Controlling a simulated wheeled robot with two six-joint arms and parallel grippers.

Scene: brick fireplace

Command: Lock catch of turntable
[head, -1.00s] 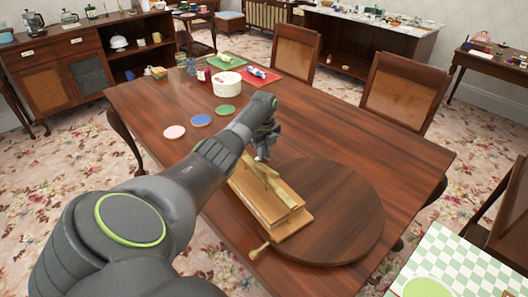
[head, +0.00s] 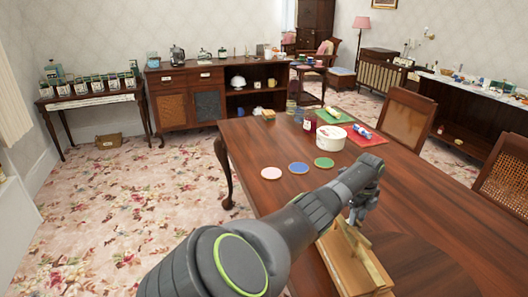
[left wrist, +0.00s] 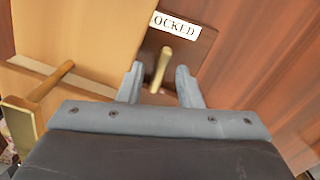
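The wooden box (head: 350,262) stands on the dark round turntable (head: 420,268), which the lower edge of the head view cuts off. My left gripper (head: 360,215) is at the far end of the box. In the left wrist view my left gripper (left wrist: 160,85) is open. A brass catch lever (left wrist: 161,68) stands between its two fingers, with no clear contact on either side. My right gripper is not in view.
Pink, blue and green coasters (head: 298,168) lie on the table (head: 255,150) beyond my arm. A white round tin (head: 331,138) and a red mat (head: 366,136) are at its far end. A brass handle (left wrist: 38,95) shows left in the wrist view. Chairs line the right side.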

